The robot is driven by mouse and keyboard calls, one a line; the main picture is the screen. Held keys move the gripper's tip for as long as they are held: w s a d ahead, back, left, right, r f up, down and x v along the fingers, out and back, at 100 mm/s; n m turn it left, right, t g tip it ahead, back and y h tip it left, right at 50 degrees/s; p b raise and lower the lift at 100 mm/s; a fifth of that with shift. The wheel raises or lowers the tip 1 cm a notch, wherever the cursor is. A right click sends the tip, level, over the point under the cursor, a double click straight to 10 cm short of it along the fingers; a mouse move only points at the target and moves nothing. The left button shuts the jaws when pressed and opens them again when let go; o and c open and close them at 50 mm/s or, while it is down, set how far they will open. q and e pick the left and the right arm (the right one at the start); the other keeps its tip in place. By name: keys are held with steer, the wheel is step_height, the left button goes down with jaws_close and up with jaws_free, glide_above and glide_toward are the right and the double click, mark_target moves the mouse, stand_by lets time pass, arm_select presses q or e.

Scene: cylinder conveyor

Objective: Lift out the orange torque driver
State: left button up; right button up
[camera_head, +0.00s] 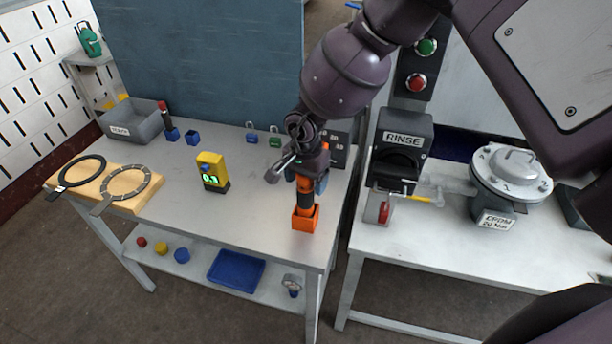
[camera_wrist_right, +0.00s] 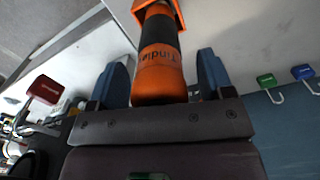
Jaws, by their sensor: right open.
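The orange torque driver (camera_head: 304,199) stands upright in an orange square holder (camera_head: 305,219) near the front right corner of the left table. It has a black band around its middle. My right gripper (camera_head: 308,184) is over the driver's top. In the wrist view the orange driver (camera_wrist_right: 160,62) lies between the two blue fingers of the right gripper (camera_wrist_right: 162,78), with the fingers apart on either side. The orange holder (camera_wrist_right: 160,12) shows at the top of that view. My left gripper is not in view.
A yellow meter (camera_head: 213,172), a grey bin (camera_head: 133,120) and a wooden board with rings (camera_head: 150,199) stand on the left table. Two padlocks (camera_head: 262,136) are near the back panel. The rinse unit (camera_head: 403,145) and a round grey housing (camera_head: 510,172) stand on the right table.

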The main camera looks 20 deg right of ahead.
steer(key=shift+c, duration=0.3)
steer(key=c, duration=1.2)
steer(key=o, duration=0.6)
steer(key=c, duration=0.4)
steer(key=shift+r+p, duration=0.7)
steer(key=shift+r, duration=0.7)
steer(key=shift+c, duration=0.2)
steer(key=shift+r, duration=2.4)
